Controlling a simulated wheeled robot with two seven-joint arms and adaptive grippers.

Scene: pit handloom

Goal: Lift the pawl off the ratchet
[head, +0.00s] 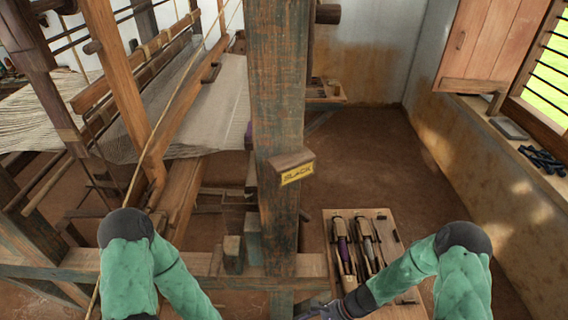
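I cannot make out the pawl or the ratchet; the thick wooden post (277,120) and the loom's lower beams may hide them. A small wooden block with a yellow label reading "SLACK" (292,168) sticks out from the post. My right gripper (322,312) shows only in part at the bottom edge, near the post's foot and the front of the tool tray. Whether it is open or shut is unclear. My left arm comes in at the lower left and runs out of the bottom edge, so its gripper is out of view.
The loom's woven cloth (215,110) stretches left of the post. A low wooden beam (180,268) crosses in front. A wooden tray (386,222) with shuttles (367,240) sits right of the post. The earthen floor (385,145) behind is clear. Dark pieces (541,158) lie on the sill.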

